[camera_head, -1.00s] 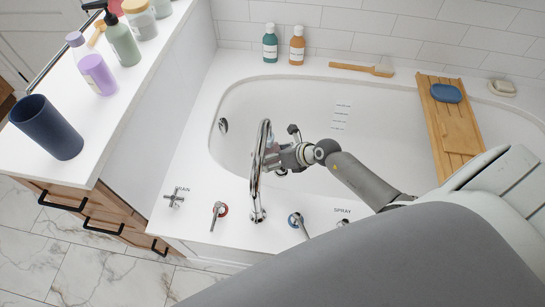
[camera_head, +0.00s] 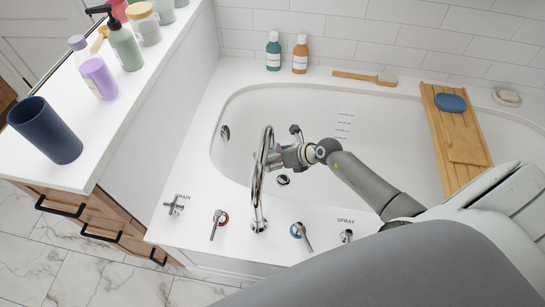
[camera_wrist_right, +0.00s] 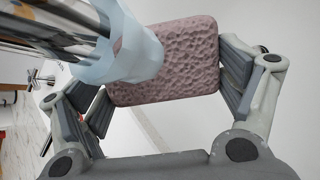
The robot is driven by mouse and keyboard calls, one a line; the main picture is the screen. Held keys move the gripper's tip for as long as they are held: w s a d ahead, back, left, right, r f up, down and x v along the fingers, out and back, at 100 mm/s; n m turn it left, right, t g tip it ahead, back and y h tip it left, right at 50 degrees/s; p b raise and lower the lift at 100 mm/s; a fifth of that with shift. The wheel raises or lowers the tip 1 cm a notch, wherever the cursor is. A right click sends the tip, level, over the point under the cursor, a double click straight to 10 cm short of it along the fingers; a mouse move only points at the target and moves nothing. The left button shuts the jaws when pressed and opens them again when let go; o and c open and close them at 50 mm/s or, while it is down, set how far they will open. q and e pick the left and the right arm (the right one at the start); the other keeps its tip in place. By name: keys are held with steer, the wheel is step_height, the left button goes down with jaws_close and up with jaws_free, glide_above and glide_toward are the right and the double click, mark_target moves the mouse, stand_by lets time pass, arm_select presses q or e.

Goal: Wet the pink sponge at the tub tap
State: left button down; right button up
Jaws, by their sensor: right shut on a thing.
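The pink sponge (camera_wrist_right: 180,62) is between the fingers of my right gripper (camera_wrist_right: 162,92) in the right wrist view, its pitted face toward the camera. A pale blue, see-through stream of water (camera_wrist_right: 132,52) from the chrome tub tap (camera_wrist_right: 65,22) lies in front of the sponge's left part. In the head view, my right gripper (camera_head: 277,157) is over the tub, just behind the curved tap (camera_head: 257,190); the tap largely hides the sponge. The red-marked handle (camera_head: 218,222) and blue-marked handle (camera_head: 301,236) flank the tap. My left gripper is not in view.
The white tub (camera_head: 310,105) is empty around the gripper. A wooden tub tray (camera_head: 448,125) with a blue soap (camera_head: 450,102) spans the right side. Bottles (camera_head: 273,50) and a brush (camera_head: 365,78) line the back ledge. A counter with a dark cup (camera_head: 45,130) is left.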

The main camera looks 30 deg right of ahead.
steer(key=shift+s+a+r+p, duration=0.1)
steer(key=shift+s+a+p, duration=0.2)
steer(key=shift+s+p, duration=0.25)
steer(key=shift+s+a+r+p, duration=0.1)
steer(key=shift+s+a+p, duration=0.15)
steer(key=shift+s+p, duration=0.25)
steer(key=shift+s+a+f+p, duration=0.1)
steer(key=shift+s+a+p, duration=0.4)
steer(key=shift+s, duration=0.35)
steer(key=shift+s+a+f+p, duration=0.1)
steer(key=shift+s+a+p, duration=0.25)
steer(key=shift+s+p, duration=0.4)
steer(key=shift+s+a+p, duration=0.45)
steer(key=shift+s, duration=0.45)
steer(key=s+r+p, duration=0.1)
steer(key=p, duration=0.1)
steer(key=s+a+r+p, duration=0.1)
steer(key=p, duration=0.1)
steer(key=shift+r, duration=0.2)
steer(key=s+p, duration=0.1)
steer(key=s+a+r+p, duration=0.1)
steer(key=p, duration=0.1)
steer(key=shift+s+a+r, duration=0.1)
steer(key=shift+s+r, duration=0.15)
steer(key=shift+r, duration=0.05)
